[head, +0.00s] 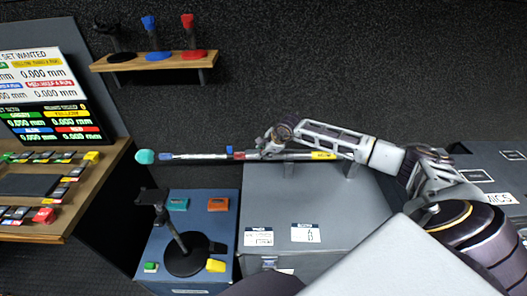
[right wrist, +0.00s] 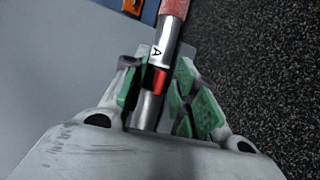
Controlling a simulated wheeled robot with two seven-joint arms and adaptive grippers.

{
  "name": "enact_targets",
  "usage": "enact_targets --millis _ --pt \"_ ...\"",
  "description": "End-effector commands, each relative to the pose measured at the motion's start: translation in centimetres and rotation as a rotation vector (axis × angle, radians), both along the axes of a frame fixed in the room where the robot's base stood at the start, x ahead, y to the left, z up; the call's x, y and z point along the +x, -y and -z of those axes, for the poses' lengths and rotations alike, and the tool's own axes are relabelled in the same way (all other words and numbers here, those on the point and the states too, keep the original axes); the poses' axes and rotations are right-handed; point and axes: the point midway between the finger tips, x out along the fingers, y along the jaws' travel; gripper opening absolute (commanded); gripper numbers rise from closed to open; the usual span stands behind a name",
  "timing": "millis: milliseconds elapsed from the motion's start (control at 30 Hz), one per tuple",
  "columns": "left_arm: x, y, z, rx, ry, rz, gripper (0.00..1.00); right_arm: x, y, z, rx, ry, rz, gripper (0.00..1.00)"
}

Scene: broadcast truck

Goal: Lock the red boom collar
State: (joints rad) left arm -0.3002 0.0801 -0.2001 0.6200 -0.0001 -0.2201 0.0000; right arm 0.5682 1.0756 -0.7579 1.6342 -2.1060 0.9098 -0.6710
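A boom pole (head: 200,156) lies level across the middle of the head view, with a teal tip (head: 145,157) at its left end. A small red collar (head: 239,155) sits on it beside a blue one (head: 229,151); a yellow band (head: 322,155) is farther right. My right gripper (head: 268,143) is at the pole just right of the red collar. In the right wrist view its green-padded fingers (right wrist: 157,92) flank the silver pole, with a small red part (right wrist: 159,80) between them. Whether both pads press on it is unclear. My left gripper is out of view.
The pole runs above a grey case (head: 315,205) and a blue-grey box (head: 185,250) bearing a black stand (head: 187,252). A wooden shelf (head: 155,61) with black, blue and red items is at the back. A console with screens (head: 45,95) stands left.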

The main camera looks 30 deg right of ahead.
Motion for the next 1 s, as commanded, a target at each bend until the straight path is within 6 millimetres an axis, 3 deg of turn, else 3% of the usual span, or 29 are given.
enact_targets --millis 367,600,1000 --pt "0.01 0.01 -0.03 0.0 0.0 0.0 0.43 0.13 -0.05 0.25 0.0 0.0 0.0 0.29" --pt "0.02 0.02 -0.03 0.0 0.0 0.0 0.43 0.11 -0.04 0.25 0.0 -0.001 0.0 0.0" --pt "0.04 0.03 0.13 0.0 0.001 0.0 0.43 0.28 0.13 0.27 0.013 -0.023 0.004 0.0"
